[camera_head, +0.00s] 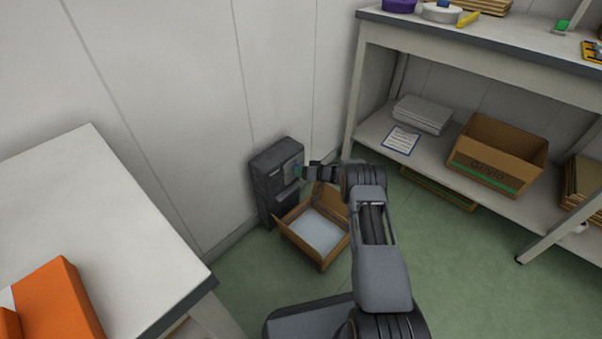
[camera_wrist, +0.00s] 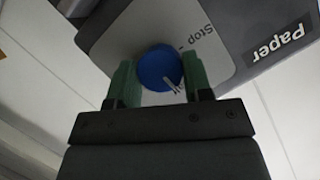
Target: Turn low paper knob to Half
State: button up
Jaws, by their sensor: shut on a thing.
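The paper unit is a dark grey machine (camera_head: 276,170) standing low against the wall. In the head view my gripper (camera_head: 301,171) is at the machine's front and mostly hides the knob. I see no "Half" label.
An open cardboard box (camera_head: 291,238) with pale contents stands on the floor right below the machine. A white table (camera_head: 95,200) is at the left. A shelf bench (camera_head: 480,40) with a Gravin box (camera_head: 484,178) is at the right. Green floor lies between.

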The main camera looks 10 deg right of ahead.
jog(key=shift+m, duration=0.3)
dwell(0.4)
jog(key=o, duration=0.9)
jog(key=shift+p+v, duration=2.65)
jog(key=shift+v, duration=4.25)
jog(key=shift+w+d, duration=0.1)
